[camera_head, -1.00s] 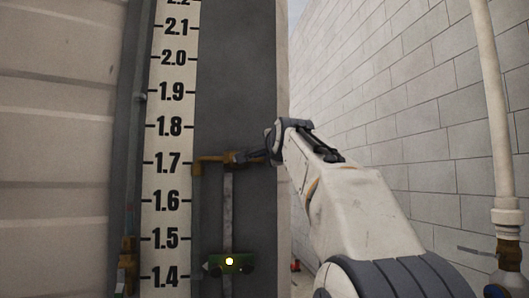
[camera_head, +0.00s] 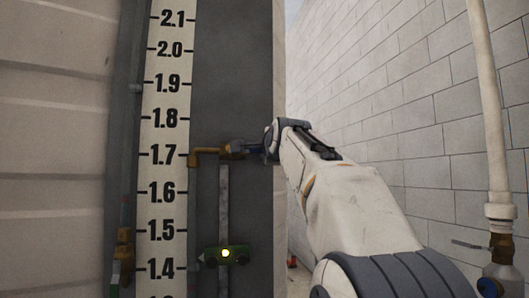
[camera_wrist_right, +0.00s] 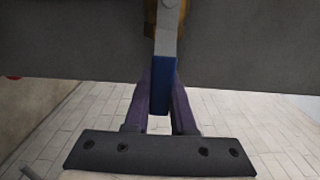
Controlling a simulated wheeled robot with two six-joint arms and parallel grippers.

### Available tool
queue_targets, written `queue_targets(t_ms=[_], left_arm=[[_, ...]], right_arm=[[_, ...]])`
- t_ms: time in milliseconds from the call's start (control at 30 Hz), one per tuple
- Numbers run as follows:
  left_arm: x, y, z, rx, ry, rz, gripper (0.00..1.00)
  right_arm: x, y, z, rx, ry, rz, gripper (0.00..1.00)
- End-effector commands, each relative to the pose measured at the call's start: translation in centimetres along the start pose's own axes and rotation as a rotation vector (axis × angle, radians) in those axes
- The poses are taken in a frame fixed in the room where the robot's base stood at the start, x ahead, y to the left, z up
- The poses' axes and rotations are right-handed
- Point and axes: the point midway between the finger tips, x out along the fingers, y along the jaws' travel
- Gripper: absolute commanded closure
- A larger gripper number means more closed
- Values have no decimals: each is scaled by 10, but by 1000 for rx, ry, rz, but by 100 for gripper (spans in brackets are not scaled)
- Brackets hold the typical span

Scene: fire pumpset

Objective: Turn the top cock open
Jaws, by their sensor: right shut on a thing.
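The top cock (camera_head: 208,152) is a brass elbow and valve beside the 1.7 mark of the tall white gauge scale (camera_head: 165,140). Its lever has a grey metal part and a blue grip (camera_wrist_right: 160,85). In the right wrist view the blue grip stands upright between the two dark purple fingers. My right gripper (camera_wrist_right: 164,105) is shut on this blue grip. In the head view my right gripper (camera_head: 257,149) is just right of the cock, and its fingers are small and partly hidden by the wrist. My left gripper is not in view.
A green fitting with a yellow light (camera_head: 225,254) sits below the cock on the grey panel (camera_head: 235,80). Another brass valve (camera_head: 123,250) is at the lower left. A white pipe with a valve (camera_head: 490,120) runs down the right. A block wall (camera_head: 400,80) stands behind my arm.

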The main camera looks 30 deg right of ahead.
Motion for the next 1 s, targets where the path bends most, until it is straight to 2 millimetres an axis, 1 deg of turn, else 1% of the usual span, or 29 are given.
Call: queue_targets(t_ms=[33,67,100,400,467,533,667,800,900,1000], left_arm=[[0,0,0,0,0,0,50],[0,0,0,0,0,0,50],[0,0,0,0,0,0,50],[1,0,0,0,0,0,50],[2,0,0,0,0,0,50],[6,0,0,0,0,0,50],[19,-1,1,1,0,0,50],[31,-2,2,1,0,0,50],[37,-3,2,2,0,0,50],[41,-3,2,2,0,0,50]], right_arm=[[1,3,0,2,0,8,73],[1,3,0,2,0,8,62],[1,3,0,2,0,7,46],[0,2,0,1,-1,4,46],[-2,2,0,0,-1,3,46],[-9,2,0,0,0,0,46],[-31,5,0,0,0,0,46],[-60,5,0,1,1,0,46],[-78,4,0,1,0,1,46],[-92,4,0,1,0,3,46]])
